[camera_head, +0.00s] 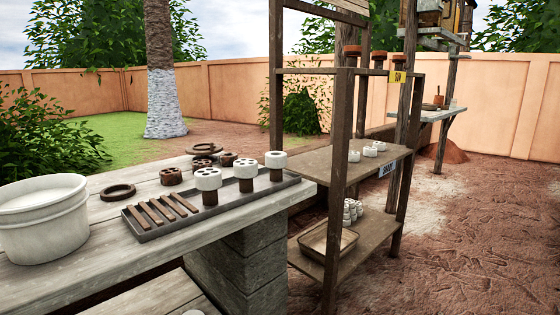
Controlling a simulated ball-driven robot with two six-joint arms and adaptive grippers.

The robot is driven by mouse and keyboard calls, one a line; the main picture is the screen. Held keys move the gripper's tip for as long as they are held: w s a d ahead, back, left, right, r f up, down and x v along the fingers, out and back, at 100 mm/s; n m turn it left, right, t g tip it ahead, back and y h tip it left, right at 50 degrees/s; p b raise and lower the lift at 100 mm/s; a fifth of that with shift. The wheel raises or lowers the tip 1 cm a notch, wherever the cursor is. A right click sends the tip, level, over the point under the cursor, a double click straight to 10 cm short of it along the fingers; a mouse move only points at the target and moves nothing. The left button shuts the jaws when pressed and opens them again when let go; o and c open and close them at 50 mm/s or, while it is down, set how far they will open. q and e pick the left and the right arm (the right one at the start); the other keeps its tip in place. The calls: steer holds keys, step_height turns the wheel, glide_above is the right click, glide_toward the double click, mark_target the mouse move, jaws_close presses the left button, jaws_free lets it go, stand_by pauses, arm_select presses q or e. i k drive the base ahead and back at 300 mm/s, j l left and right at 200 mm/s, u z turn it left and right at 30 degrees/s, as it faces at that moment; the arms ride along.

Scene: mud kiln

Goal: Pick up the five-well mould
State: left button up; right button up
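Several round pieces with wells in their tops are on a grey wooden table (100,257). Three white round moulds (208,179), (244,170), (276,160) sit on short dark brown stems along the right part of a grey tray. The left and middle ones show several dark wells; the right one shows fewer. A brown round piece with holes (172,176) lies behind the tray, and a smaller brown one (228,159) is near it. I cannot tell for sure which one has five wells. Neither of my grippers is in view.
The grey tray (145,233) also holds several brown bars (160,211). A white bucket (42,220) stands at the left, with a brown ring (118,192) near it. A wooden shelf rack (340,180) stands right of the table, with white pieces and a basin (328,240).

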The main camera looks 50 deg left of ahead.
mark_target(198, 164)
steer(key=i+u, duration=0.15)
steer(key=i, duration=0.3)
steer(key=i+l+u, duration=0.2)
steer(key=i, duration=0.25)
steer(key=i+l+u, duration=0.15)
steer(key=i, duration=0.3)
steer(key=i+l+u, duration=0.2)
steer(key=i, duration=0.25)
